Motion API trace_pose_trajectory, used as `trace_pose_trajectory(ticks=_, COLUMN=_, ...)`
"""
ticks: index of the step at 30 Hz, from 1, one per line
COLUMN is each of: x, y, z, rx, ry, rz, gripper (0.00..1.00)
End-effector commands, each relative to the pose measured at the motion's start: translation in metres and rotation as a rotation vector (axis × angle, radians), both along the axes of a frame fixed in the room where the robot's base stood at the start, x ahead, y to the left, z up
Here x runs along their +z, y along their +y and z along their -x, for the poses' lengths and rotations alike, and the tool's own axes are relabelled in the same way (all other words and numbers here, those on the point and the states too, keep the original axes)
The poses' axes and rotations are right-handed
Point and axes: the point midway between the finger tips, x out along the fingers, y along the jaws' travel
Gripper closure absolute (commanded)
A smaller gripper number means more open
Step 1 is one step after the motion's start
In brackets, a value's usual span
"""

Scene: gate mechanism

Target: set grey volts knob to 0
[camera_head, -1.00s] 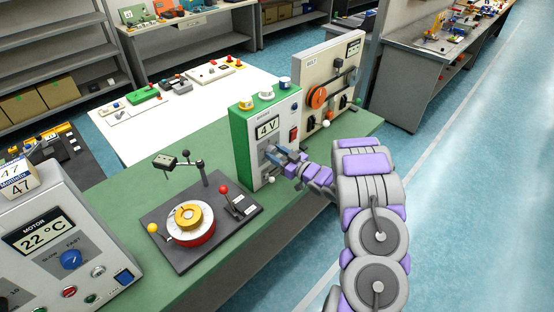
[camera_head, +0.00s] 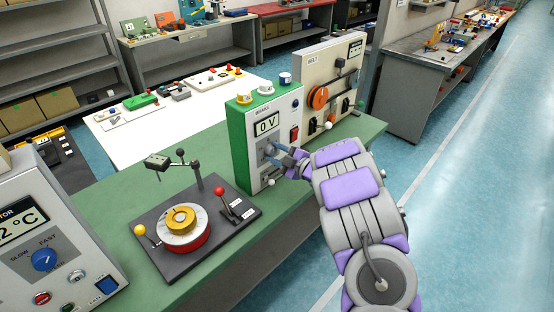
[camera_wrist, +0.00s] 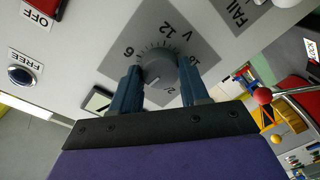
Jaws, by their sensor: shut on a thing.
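The grey volts knob (camera_wrist: 160,72) sits on a grey dial plate with a printed scale, on the front of the green-sided box. In the wrist view my gripper (camera_wrist: 158,82) has one blue finger on each side of the knob and is shut on it. In the head view my gripper (camera_head: 281,156) reaches the box's front face from the right, and it largely hides the knob there. The box's display (camera_head: 266,124) reads 0 V. Part of the dial scale is hidden behind the fingers.
A belt panel (camera_head: 341,62) stands just behind the box. A red switch (camera_head: 294,134) is right of the display. A dark turntable base (camera_head: 146,222) with levers is in front of the box, and a motor box (camera_head: 78,268) is at the lower left.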

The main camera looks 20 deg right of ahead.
Motion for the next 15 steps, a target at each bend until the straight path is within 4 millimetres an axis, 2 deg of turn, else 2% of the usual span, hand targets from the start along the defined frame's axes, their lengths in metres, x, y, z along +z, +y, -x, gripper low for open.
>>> trace_pose_trajectory(ticks=1, x=-0.0043, y=0.0005, z=0.0005, rx=0.001, ry=-0.001, rz=0.02, gripper=0.86)
trace_pose_trajectory(ticks=15, x=-0.0032, y=0.0012, z=0.0005, rx=0.002, ry=-0.024, rz=0.084, gripper=0.86)
